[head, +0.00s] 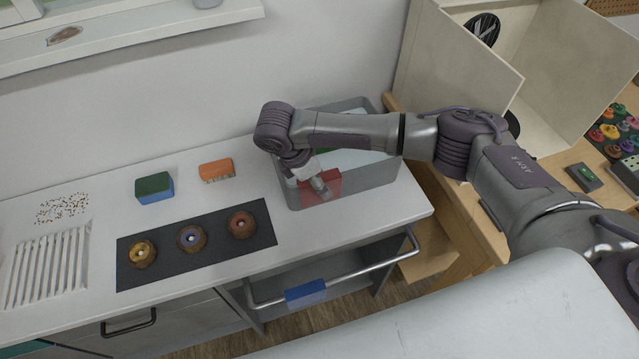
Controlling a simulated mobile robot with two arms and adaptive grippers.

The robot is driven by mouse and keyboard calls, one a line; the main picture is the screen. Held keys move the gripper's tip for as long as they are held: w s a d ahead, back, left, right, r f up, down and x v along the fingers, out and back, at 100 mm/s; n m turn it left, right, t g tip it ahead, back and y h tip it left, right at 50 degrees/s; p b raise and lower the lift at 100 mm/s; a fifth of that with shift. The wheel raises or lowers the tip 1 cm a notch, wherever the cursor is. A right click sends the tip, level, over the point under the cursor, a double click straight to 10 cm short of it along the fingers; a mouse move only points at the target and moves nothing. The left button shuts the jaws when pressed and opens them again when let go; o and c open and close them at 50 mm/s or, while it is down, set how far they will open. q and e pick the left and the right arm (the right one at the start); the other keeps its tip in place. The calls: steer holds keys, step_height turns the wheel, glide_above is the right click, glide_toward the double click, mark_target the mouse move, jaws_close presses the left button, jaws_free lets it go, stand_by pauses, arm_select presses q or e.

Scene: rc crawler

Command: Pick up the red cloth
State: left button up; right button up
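The red cloth (332,184) is at the near left part of the grey bin (360,198) on the white counter. It appears to lie at the bin's near wall, partly behind my gripper. My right gripper (322,188) reaches down from the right arm, over the bin, with its fingertips at the red cloth. It is too small here to tell whether the fingers are open or closed on the cloth. My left gripper is not in view.
A green-and-blue sponge (155,188) and an orange sponge (217,170) lie left of the bin. A dark mat (215,252) holds three round items. A white open box (460,50) stands behind right.

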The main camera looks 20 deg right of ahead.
steer(key=shift+f+p, duration=0.25)
steer(key=shift+p, duration=0.05)
stand_by(0.5)
jaws_close()
